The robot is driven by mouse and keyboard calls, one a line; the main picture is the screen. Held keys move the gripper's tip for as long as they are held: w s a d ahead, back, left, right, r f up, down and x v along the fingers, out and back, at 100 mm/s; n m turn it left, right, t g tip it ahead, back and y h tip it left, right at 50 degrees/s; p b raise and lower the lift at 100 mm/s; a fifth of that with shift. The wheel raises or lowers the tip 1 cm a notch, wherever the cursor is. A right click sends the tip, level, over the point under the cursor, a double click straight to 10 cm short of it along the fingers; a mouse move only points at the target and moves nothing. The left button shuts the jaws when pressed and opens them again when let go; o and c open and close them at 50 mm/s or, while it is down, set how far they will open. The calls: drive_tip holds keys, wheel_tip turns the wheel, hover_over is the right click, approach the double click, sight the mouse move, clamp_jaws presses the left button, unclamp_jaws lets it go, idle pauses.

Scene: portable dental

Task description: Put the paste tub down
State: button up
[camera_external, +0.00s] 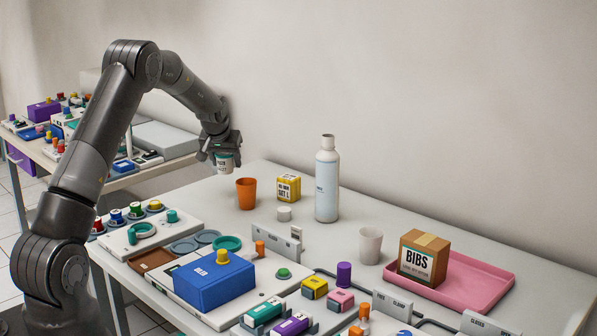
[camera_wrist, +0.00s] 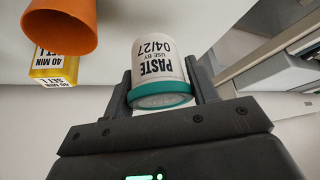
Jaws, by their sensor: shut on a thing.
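The paste tub (camera_wrist: 158,65) is white with a teal band and black print reading "PASTE USE BY 04/27". It also shows in the external view (camera_external: 225,163). My gripper (camera_wrist: 163,95) is shut on the tub, with one finger on each side of it. In the external view my gripper (camera_external: 223,150) is at the table's far left end, just left of and above the orange cup. The tub appears held above the table (camera_external: 385,287), but the exact gap below it is hard to tell.
An orange cup (camera_external: 246,194) stands close to the tub's right. Teal rings and a blue box (camera_external: 214,283) lie nearer. A pink tray (camera_external: 480,284) holds a BIBS box (camera_external: 423,257).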

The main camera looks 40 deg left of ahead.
drive_tip(key=a+f, duration=0.1)
drive_tip(key=a, duration=0.1)
drive_tip(key=a+f, duration=0.1)
drive_tip(key=a, duration=0.1)
drive_tip(key=a+f, duration=0.2)
drive_tip(key=a, duration=0.1)
drive_tip(key=shift+w, duration=0.15)
drive_tip(key=shift+f, duration=2.05)
drive_tip(key=shift+f, duration=0.1)
drive_tip(key=o, duration=1)
drive_tip(key=v, duration=1.2)
drive_tip(key=shift+d, duration=0.1)
